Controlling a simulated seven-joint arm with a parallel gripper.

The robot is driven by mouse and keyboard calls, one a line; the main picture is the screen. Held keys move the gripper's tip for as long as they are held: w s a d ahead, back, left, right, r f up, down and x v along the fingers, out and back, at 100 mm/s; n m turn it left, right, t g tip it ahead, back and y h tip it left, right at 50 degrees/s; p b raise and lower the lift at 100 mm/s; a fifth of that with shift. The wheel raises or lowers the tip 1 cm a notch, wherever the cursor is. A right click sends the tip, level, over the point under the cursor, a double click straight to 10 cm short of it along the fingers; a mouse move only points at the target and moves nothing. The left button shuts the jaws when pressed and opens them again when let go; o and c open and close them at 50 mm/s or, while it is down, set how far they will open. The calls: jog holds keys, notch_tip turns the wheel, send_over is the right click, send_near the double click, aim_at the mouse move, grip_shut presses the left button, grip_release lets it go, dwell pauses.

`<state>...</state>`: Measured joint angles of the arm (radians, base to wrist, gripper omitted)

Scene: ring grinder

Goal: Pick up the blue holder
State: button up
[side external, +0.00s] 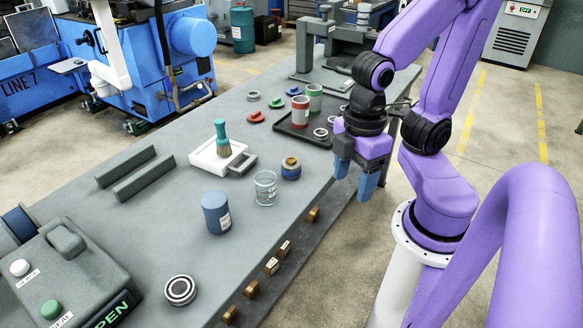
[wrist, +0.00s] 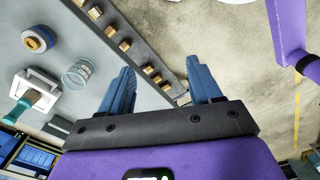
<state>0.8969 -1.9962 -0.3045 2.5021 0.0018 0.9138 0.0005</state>
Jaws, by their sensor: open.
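A blue cylinder (side external: 216,212) with a pale label stands upright on the grey bench in the side view; I do not see it in the wrist view. A smaller round blue piece with a brass-coloured top (side external: 291,168) sits on the bench nearer my gripper; it also shows in the wrist view (wrist: 38,39). I cannot tell which of the two is the blue holder. My gripper (side external: 354,178) is open and empty, its blue fingers pointing down, beyond the bench's right edge and apart from both. The fingers also show in the wrist view (wrist: 160,66).
A clear glass (side external: 265,188) stands between the two blue pieces. A white tray with a brush (side external: 222,140) is behind them. A dark tray (side external: 302,133) holds red and green cans. Several brass pieces (side external: 272,266) line the bench edge. A ringed disc (side external: 180,290) lies in front.

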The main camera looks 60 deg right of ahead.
jog(key=o, duration=0.4)
jog(key=shift+c, duration=0.2)
jog(key=m, duration=2.8)
send_over(291, 159)
jog(key=f, duration=0.2)
notch_tip(291, 159, down, 17)
jog(key=shift+s+r, duration=0.1)
